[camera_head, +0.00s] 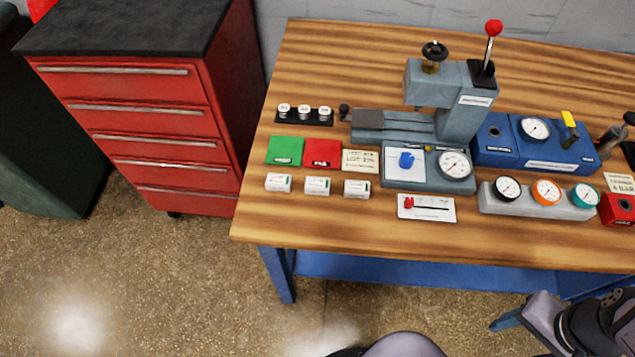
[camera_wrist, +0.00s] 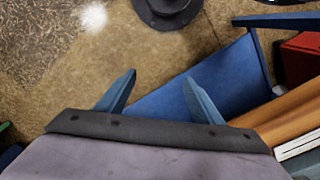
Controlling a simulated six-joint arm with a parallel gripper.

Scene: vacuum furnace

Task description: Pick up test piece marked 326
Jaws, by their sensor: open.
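Several small test pieces sit on the wooden bench. A black rack (camera_head: 291,118) holds three round silver pieces with pale tops (camera_head: 304,109).
A green pad (camera_head: 285,150), a red pad (camera_head: 322,152) and a label card (camera_head: 360,160) lie behind the blocks. A grey press (camera_head: 466,115) with a red-knobbed lever, a blue gauge unit (camera_head: 540,150) and a gauge block (camera_head: 540,203) fill the right. A red drawer cabinet (camera_head: 150,130) stands left.

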